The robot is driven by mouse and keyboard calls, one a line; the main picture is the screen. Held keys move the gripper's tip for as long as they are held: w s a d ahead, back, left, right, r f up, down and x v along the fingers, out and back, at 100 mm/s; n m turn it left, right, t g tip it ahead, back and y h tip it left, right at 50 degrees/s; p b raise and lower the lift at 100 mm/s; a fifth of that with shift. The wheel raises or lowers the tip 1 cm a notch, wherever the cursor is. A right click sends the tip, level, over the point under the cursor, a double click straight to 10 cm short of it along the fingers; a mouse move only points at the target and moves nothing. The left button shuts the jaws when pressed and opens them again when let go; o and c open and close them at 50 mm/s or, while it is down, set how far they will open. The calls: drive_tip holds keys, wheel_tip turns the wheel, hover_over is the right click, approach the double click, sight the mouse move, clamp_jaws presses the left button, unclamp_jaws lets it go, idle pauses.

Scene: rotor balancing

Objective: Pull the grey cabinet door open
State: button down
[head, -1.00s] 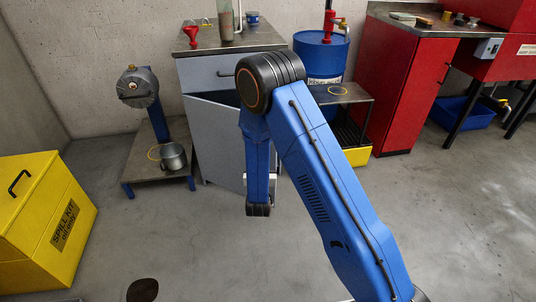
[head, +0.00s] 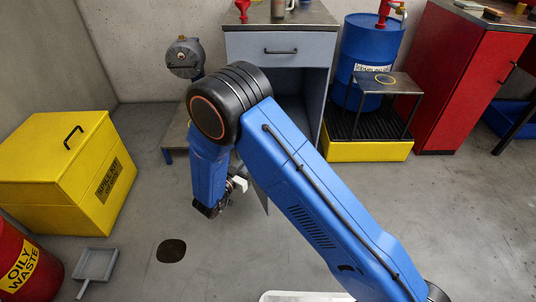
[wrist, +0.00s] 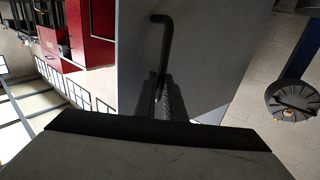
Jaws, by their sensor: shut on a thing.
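The grey cabinet (head: 281,47) stands against the back wall, with a closed drawer at its top. Its door stands wide open, swung out toward me, and the compartment (head: 313,88) shows. In the head view my arm hides most of the door; a lower part (head: 260,196) shows beside my gripper (head: 238,184). In the wrist view the door's grey face (wrist: 215,45) fills the middle, with its black bar handle (wrist: 166,45) running down to my gripper (wrist: 168,108). My gripper is shut on the handle; the grip itself is partly hidden.
A yellow spill kit box (head: 62,175) stands at left, with a red oily waste bin (head: 25,268) and a grey dustpan (head: 95,264) in front. A blue drum (head: 368,60) on a yellow tray (head: 367,151) stands right of the cabinet.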

drive_tip(key=s+a, duration=0.2)
drive_tip(key=a, duration=1.6)
drive_tip(key=c, duration=1.8)
unclamp_jaws()
drive_tip(key=shift+c, duration=0.2)
drive_tip(key=shift+s+a, duration=0.1)
drive_tip(key=shift+s, duration=0.05)
drive_tip(key=v, duration=1.7)
drive_tip(key=shift+s, duration=0.1)
